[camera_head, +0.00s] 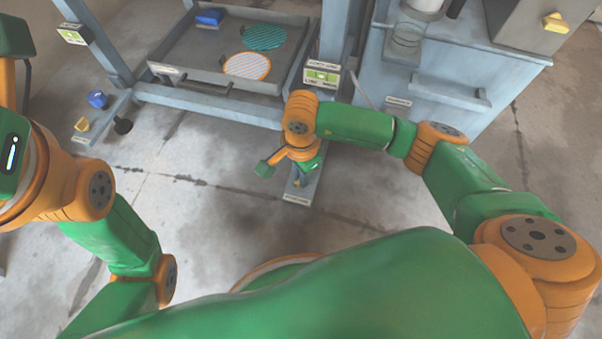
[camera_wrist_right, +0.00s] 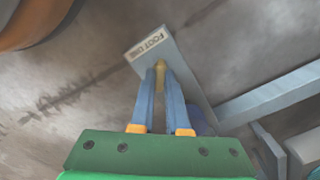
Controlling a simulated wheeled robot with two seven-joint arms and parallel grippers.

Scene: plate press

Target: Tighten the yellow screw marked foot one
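The plate marked foot one (camera_wrist_right: 185,75) sticks out on the floor, its label at the outer end. The yellow screw (camera_wrist_right: 160,67) stands on it, mostly hidden by my fingers. My right gripper (camera_wrist_right: 160,72) reaches down over the plate, one blue finger on each side of the screw. In the head view my right gripper (camera_head: 298,182) is small above the foot plate (camera_head: 302,192), below the green sign. My left arm shows at the left, but its gripper is not in view.
A grey tray (camera_head: 185,77) holds a teal disc (camera_head: 264,37), an orange-rimmed disc (camera_head: 247,66) and a blue block (camera_head: 210,17). A blue knob (camera_head: 97,99) and a yellow knob (camera_head: 82,125) are by the left foot. A blue-grey cabinet (camera_head: 450,70) stands at the right.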

